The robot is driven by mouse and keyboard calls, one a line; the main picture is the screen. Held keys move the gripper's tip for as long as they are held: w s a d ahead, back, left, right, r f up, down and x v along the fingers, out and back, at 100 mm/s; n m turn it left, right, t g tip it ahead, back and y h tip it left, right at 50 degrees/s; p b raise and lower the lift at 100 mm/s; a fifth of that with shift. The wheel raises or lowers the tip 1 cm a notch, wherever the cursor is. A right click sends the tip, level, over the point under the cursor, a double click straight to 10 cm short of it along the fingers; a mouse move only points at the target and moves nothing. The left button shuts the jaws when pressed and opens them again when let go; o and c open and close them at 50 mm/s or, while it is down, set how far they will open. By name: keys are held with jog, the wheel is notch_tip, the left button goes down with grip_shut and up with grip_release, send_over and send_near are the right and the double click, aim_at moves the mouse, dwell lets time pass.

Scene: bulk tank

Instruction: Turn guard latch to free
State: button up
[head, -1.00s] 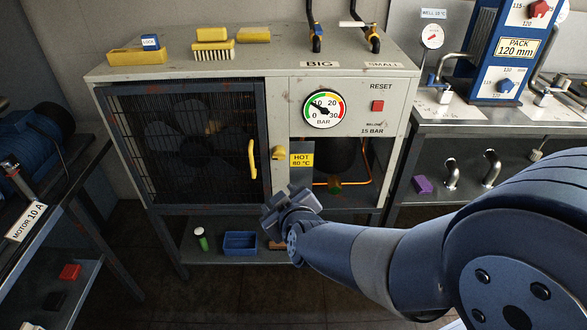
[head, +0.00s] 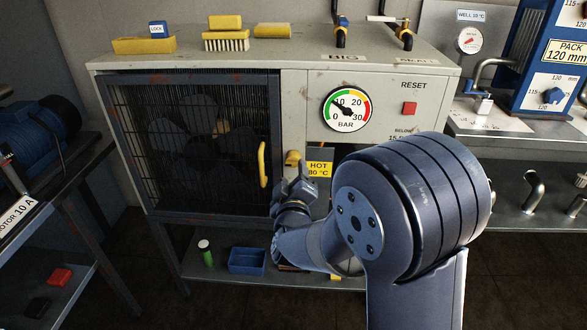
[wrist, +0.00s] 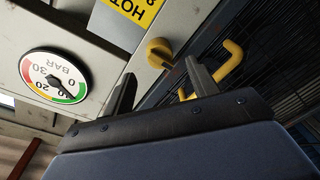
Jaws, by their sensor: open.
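The guard latch is a small yellow knob (head: 292,158) on the pale cabinet frame, just right of the barred guard door (head: 275,110). The door looks closed. In the wrist view the latch (wrist: 158,53) appears just beyond the space between my fingertips. My gripper (head: 304,172) is just below and right of the latch in the head view. In the wrist view its two fingers (wrist: 160,70) stand apart with nothing between them. I cannot tell whether either finger touches the latch. My wrist and arm hide part of the cabinet's lower right.
The door's yellow handle (head: 262,165) is left of the latch and shows behind my right finger (wrist: 231,60). A yellow "HOT 80 °C" sign (head: 319,169) is close at right. A pressure gauge (head: 346,110) and red reset button (head: 409,108) are higher up. A blue bin (head: 246,261) sits below.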

aim_at(293, 165)
jog(key=shift+w+a, duration=0.1)
jog(key=shift+w, duration=2.15)
jog(key=c, duration=1)
